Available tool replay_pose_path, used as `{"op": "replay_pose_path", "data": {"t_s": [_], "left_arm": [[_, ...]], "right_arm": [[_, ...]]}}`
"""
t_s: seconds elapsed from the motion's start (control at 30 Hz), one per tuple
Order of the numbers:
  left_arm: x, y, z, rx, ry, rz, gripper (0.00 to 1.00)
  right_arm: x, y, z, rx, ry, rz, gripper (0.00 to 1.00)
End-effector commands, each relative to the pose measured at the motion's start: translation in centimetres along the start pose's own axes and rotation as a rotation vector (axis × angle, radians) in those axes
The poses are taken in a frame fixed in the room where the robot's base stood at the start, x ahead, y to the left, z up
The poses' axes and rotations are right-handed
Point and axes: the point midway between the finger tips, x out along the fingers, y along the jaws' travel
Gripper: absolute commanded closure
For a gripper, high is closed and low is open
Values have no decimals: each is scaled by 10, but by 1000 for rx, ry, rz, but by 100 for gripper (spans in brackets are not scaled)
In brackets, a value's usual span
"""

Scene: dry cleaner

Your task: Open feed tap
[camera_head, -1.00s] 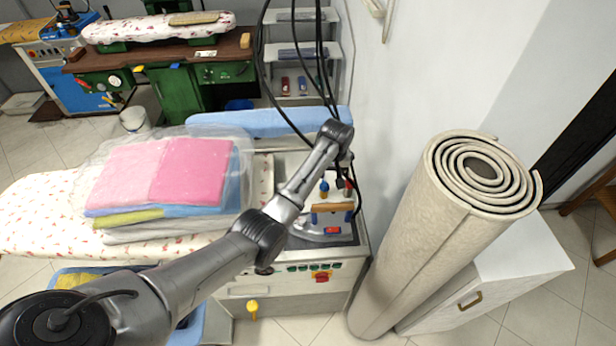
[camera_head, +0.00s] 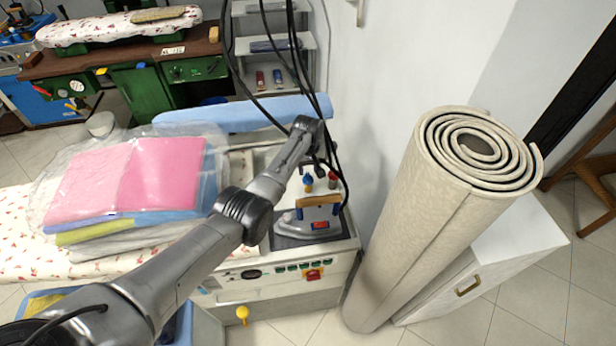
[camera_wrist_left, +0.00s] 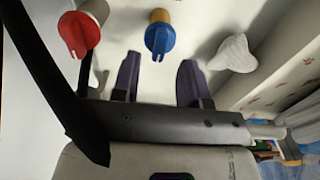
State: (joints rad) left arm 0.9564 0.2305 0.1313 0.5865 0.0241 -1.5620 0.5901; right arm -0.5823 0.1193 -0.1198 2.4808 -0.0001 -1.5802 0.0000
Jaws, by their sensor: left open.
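Several taps show on the white machine in the left wrist view. One has a red lever (camera_wrist_left: 78,38), one a blue lever (camera_wrist_left: 159,34) on a yellow body, and one is white (camera_wrist_left: 234,55). In the head view the blue tap (camera_head: 307,182) and red tap (camera_head: 333,180) stand behind the iron. I cannot tell which is the feed tap. My left gripper (camera_wrist_left: 158,68) is open and empty; the blue lever lies ahead, roughly in line with the gap between its fingers. In the head view the gripper is mostly hidden behind its wrist. My right gripper is not in view.
An iron (camera_head: 312,220) with a wooden handle sits on the ironing station, close to the taps. Black hoses (camera_head: 285,90) hang beside my arm. Folded, bagged laundry (camera_head: 125,180) lies to the left. A rolled carpet (camera_head: 430,230) stands at the right.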

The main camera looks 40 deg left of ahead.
Motion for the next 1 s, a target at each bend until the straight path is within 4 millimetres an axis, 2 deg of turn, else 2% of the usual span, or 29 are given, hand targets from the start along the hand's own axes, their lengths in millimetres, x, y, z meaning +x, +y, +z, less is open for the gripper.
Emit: {"op": "replay_pose_path", "data": {"t_s": [0.1,0.23,0.7,0.77,1.0], "left_arm": [[18,0,0,0,0,-1,60],[28,0,0,0,0,-1,60],[35,0,0,0,1,0,60],[35,0,0,0,1,0,63],[35,0,0,0,1,0,86]], "right_arm": [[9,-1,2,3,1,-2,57],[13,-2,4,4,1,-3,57],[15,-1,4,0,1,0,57],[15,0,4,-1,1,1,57],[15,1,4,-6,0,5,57]]}}
